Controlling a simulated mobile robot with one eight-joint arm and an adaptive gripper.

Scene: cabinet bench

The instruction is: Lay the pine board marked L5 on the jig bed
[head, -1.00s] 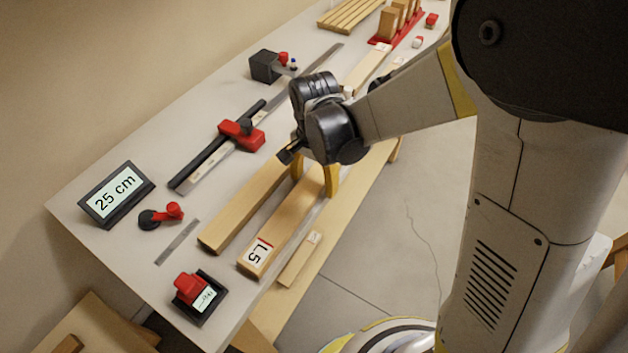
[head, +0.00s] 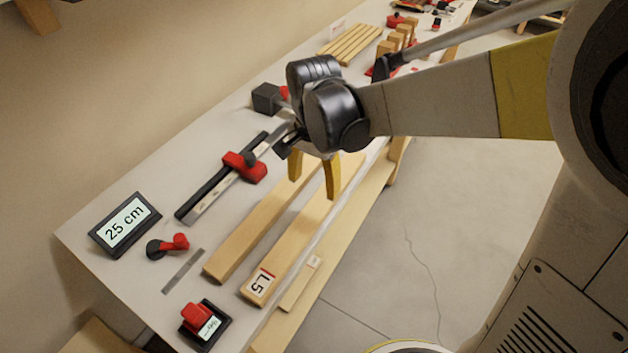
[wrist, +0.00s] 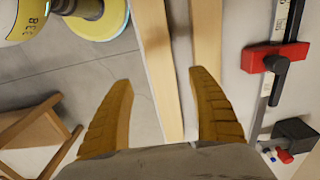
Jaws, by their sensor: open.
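The pine board marked L5 (head: 287,252) lies on the bench near its front edge, label at its near end. A similar board without a visible mark (head: 243,237) lies parallel on its left. My gripper (head: 316,190) is open and empty, its yellow fingers pointing down over the boards' far part. The jig, with a black fence, a ruled strip (head: 208,204) and a red stop (head: 244,167), lies farther left. Which surface is its bed is unclear.
A display reading 25 cm (head: 125,224), a red-handled crank (head: 168,245) and a red button box (head: 204,324) stand on the near bench. Slats (head: 350,44) and upright blocks stand at the far end.

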